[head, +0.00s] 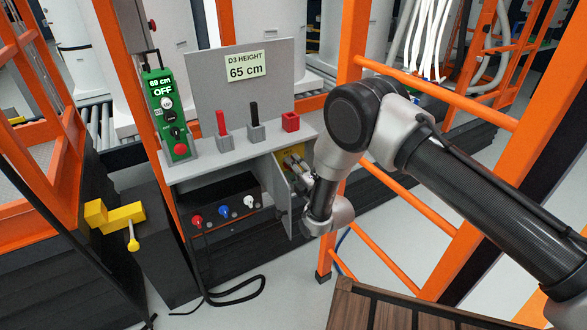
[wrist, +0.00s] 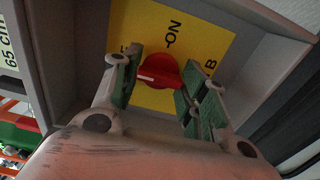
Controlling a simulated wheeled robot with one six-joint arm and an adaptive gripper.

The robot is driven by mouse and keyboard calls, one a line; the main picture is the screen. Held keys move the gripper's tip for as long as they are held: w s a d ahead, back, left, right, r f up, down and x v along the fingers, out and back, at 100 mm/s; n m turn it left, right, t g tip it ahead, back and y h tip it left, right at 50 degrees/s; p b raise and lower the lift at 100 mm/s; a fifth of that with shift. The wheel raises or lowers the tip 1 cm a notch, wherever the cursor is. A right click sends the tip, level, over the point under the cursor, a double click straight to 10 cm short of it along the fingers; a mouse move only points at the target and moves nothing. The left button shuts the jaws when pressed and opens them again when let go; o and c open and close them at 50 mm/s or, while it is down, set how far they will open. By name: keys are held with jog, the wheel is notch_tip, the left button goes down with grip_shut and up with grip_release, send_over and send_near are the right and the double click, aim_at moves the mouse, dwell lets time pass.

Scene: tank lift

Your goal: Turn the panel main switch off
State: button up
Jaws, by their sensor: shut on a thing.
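The main switch is a red round knob (wrist: 160,72) on a yellow plate (wrist: 205,42) inside a grey recess, seen in the wrist view. The word ON is printed beside the knob. A partly hidden letter shows to the left and a B to the right. A pale mark on the knob points left in the picture, not at ON. My gripper (wrist: 156,80) has one finger on each side of the knob and is shut on it. In the head view my gripper (head: 297,168) reaches into the open cabinet below the shelf, and the knob is hidden there.
A sign (head: 246,66) reads D3 HEIGHT 65 cm. Red and black levers (head: 254,116) stand on the shelf. The open cabinet door (head: 283,196) is left of my gripper. An orange ladder frame (head: 349,75) stands close to my arm.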

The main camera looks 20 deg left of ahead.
jog(key=o, duration=1)
jog(key=shift+o, duration=0.2)
jog(key=v, duration=1.2)
